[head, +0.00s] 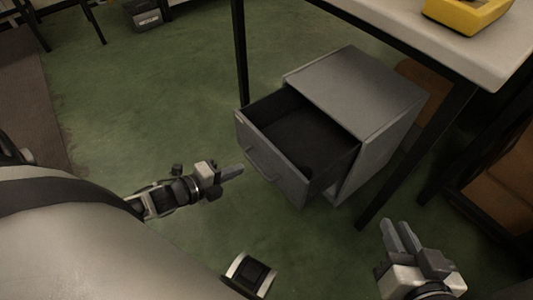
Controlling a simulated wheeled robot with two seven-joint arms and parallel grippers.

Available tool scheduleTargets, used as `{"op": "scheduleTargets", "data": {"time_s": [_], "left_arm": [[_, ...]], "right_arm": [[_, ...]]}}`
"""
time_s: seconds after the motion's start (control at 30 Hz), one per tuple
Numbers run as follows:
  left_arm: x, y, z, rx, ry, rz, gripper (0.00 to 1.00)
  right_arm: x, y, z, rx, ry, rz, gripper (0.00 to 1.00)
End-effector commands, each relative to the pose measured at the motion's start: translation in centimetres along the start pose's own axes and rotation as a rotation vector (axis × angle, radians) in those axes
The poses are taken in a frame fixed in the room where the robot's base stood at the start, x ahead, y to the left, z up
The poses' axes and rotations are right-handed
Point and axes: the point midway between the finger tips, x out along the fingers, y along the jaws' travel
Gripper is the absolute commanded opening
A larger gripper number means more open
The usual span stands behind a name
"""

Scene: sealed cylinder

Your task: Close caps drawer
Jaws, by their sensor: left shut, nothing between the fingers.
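The caps drawer (272,160) is the upper drawer of a grey metal cabinet (355,85) standing on the floor. It is pulled well out, and its dark inside looks empty apart from a small dark shape near the front that I cannot make out. A bar handle (262,164) runs across its front. My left gripper (238,170) is shut and empty, just left of the handle in the picture; I cannot tell whether it touches it. My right gripper (395,236) is at the bottom right, apart from the cabinet; its finger gap is not clear.
A white-topped table (440,40) stands over and behind the cabinet, with dark legs on both sides of it. A yellow object (468,14) lies on top. Brown boxes (505,185) stand at the right. Green floor is clear left of the cabinet.

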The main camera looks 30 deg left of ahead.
Motion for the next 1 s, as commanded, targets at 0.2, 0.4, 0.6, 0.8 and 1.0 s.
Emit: {"op": "scheduleTargets", "data": {"time_s": [0.2, 0.4, 0.6, 0.8, 1.0], "left_arm": [[5.2, 0.2, 0.1, 0.001, 0.0, -0.005, 0.0], [8.4, -0.6, 0.0, 0.002, 0.0, -0.003, 0.0], [9.8, -1.1, 0.0, 0.0, 0.0, 0.0, 0.0], [9.9, -1.2, 0.0, 0.0, 0.001, 0.001, 0.0], [9.9, -1.2, 0.0, 0.0, 0.0, 0.0, 0.0]], "right_arm": [[-0.1, -0.6, -0.5, 0.015, 0.078, -0.029, 0.2], [0.1, -0.9, -1.0, 0.063, 0.112, -0.057, 0.2], [0.2, -1.1, -1.1, 0.085, 0.12, -0.07, 0.2], [0.1, -1.2, -1.3, 0.091, 0.125, -0.074, 0.2], [0.1, -1.2, -1.4, 0.092, 0.128, -0.073, 0.2]]}}
